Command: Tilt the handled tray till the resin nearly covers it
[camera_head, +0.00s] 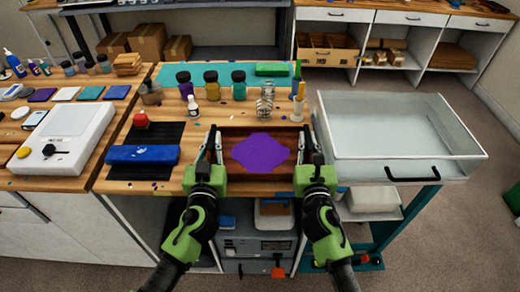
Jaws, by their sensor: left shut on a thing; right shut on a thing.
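The handled tray (233,174) is a brown wooden tray in the middle of the head view, at the front of the workbench. A purple patch of resin (260,152) covers the middle of its floor, with bare brown wood at the left and right sides and corners. My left gripper (212,148) is shut on the tray's left side. My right gripper (309,148) is shut on its right side. The handles are mostly hidden by the grippers. I cannot tell whether the tray is tilted or touching the bench.
Several pigment jars (211,85), a wire stand (266,100) and a green block (272,69) stand behind the tray. A blue object (142,155) lies on a black mat (158,134) at left. A large white open bin (400,106) stands close on the right.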

